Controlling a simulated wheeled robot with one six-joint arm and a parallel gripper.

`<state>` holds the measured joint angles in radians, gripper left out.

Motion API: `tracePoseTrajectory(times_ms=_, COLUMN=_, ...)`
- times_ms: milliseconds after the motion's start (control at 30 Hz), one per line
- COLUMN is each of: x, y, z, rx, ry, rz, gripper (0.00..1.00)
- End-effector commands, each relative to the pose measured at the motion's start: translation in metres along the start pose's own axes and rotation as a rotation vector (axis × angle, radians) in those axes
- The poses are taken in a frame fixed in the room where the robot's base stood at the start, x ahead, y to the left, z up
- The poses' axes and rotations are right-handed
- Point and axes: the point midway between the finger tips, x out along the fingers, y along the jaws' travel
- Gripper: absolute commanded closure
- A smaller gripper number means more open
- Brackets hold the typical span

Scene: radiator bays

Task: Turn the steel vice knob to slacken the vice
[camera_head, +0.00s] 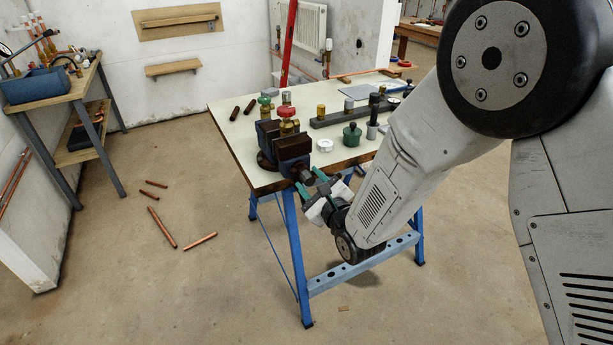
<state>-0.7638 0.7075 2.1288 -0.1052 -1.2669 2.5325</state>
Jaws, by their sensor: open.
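The vice (291,158), dark with blue-grey parts, stands at the near left corner of the workbench (233,130). A brass valve with a red handwheel (287,112) sits upright at its jaws. The steel vice knob (306,175) is on the vice's near side, just past the bench edge. My gripper (312,183) is open, with its green-tipped fingers at the knob, one on each side as seen from here. Whether the fingers touch the knob cannot be told. The far side of the knob is hidden.
On the bench are a green pot (352,134), a white tape roll (325,145), a dark bar with fittings (345,115) and brown pipe pieces (242,109). Copper pipes (162,227) lie on the floor at left. A side table (50,100) stands at the far left.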

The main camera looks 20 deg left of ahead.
Motion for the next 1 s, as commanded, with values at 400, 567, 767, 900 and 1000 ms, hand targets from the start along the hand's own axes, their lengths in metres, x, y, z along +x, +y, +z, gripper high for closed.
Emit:
tracePoseTrajectory(times_ms=400, x=0.0001, y=0.0, z=0.0, rx=-0.043, ry=0.0, rz=0.0, gripper=1.0)
tracePoseTrajectory(times_ms=567, x=0.0002, y=0.0, z=0.0, rx=-0.263, ry=0.0, rz=0.0, gripper=1.0)
tracePoseTrajectory(times_ms=767, x=0.0003, y=-0.0001, z=0.0, rx=-0.573, ry=0.0, rz=0.0, gripper=1.0)
tracePoseTrajectory(times_ms=900, x=0.0004, y=-0.0001, z=0.0002, rx=-0.789, ry=0.0, rz=-0.001, gripper=1.0)
tracePoseTrajectory(times_ms=1000, x=0.0006, y=-0.0002, z=0.0003, rx=-0.944, ry=0.0, rz=-0.001, gripper=1.0)
